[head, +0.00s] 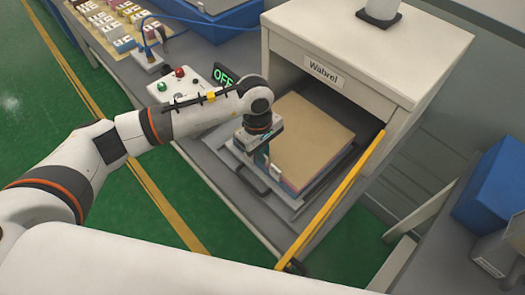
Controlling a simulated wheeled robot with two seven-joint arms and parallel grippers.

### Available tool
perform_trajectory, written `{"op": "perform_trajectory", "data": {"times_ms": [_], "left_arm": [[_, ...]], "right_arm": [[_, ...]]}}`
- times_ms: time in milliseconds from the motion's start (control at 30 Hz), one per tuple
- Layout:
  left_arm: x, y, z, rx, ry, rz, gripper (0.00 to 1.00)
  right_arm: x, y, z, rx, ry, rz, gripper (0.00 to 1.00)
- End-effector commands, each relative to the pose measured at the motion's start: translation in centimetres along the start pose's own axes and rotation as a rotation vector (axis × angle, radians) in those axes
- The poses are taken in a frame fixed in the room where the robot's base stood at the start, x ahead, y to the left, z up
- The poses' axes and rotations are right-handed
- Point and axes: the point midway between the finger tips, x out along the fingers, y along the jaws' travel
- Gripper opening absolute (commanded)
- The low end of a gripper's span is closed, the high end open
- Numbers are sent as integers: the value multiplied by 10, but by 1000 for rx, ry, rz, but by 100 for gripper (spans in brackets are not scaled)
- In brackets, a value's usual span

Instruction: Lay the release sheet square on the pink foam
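A flat tan sheet (312,135), which looks like the release sheet, lies on a stack on a grey tray (303,208) in the opening of the white machine. A thin pink edge, probably the pink foam (290,187), shows under its near corner; the sheet hides the rest. The sheet looks roughly lined up with the stack, but its far side is in shadow under the hood. My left gripper (262,160) points down at the sheet's left edge. Its fingertips are small and partly hidden, so I cannot tell whether they hold the sheet. My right gripper is not in view.
The white machine (420,55) labelled "Wabrel" overhangs the tray. A yellow bar (335,195) runs along the right of the opening. A control box (185,88) with an "OFF" display stands left. Green floor is open at left.

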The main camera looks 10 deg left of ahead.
Motion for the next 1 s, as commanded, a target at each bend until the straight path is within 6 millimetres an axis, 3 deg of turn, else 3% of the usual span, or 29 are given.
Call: {"op": "perform_trajectory", "data": {"times_ms": [33,100,467,533,1000], "left_arm": [[0,0,0,0,0,0,17],[0,0,0,0,0,1,28],[-4,0,0,0,0,1,29],[-8,0,0,0,-1,-2,29],[-100,0,0,1,-2,-2,29]], "right_arm": [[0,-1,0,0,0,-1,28],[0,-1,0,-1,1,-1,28],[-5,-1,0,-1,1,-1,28],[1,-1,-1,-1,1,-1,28],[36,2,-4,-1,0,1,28]]}}
